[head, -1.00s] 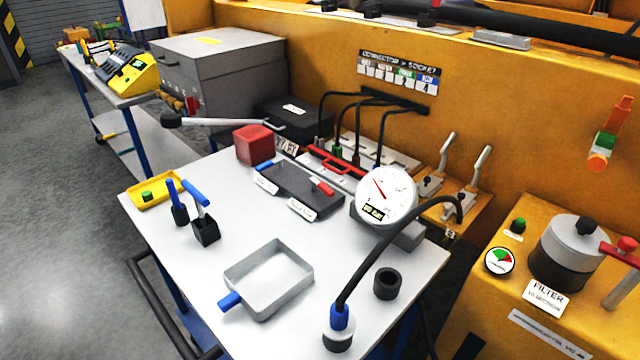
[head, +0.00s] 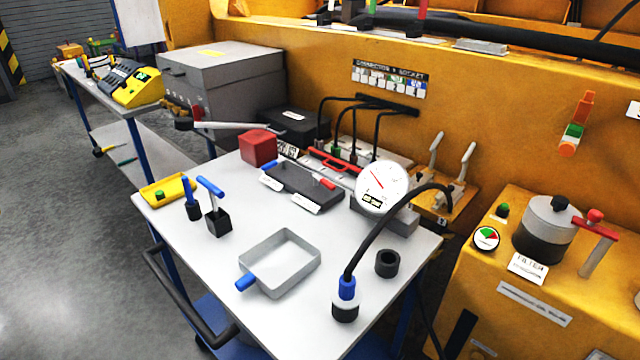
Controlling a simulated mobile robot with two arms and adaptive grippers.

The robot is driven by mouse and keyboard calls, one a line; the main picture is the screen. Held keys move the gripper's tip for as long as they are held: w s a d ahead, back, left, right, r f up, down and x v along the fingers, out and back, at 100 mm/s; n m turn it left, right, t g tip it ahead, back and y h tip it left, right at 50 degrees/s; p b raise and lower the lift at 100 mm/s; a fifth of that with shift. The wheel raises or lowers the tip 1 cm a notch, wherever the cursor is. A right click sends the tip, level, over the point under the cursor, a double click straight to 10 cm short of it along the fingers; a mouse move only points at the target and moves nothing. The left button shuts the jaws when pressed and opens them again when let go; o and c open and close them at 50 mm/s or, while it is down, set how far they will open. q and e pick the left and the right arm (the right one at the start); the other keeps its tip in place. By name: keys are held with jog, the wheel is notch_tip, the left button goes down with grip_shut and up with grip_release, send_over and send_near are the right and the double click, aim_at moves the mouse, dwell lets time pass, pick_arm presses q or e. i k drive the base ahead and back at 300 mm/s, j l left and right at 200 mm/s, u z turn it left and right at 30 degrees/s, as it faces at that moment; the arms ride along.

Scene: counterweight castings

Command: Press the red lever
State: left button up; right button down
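A dark grey block (head: 304,192) lies on the white top of the cart (head: 205,262). It bears a short red lever (head: 326,184) at its right end and a short blue lever (head: 269,165) at its left end. A white label (head: 305,205) stands in front of the red lever; its text is too small to read. The red lever's top is in clear view, just left of a round white gauge (head: 381,188). Neither of my grippers is in view.
A red cube (head: 258,147), a long-handled bar (head: 230,126), a red bracket handle (head: 332,160), a grey tray (head: 282,265), a black hose (head: 385,232) and a black ring (head: 387,263) are around the block. A red T-handle (head: 594,226) stands on the yellow machine at right.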

aim_at(316, 178)
jog(key=j+u, duration=0.15)
jog(key=j, duration=0.3)
jog(key=i+j+u, duration=0.2)
jog(key=j, duration=0.25)
jog(key=i+j+u, duration=0.15)
jog(key=j, duration=0.25)
jog(key=k, duration=0.05)
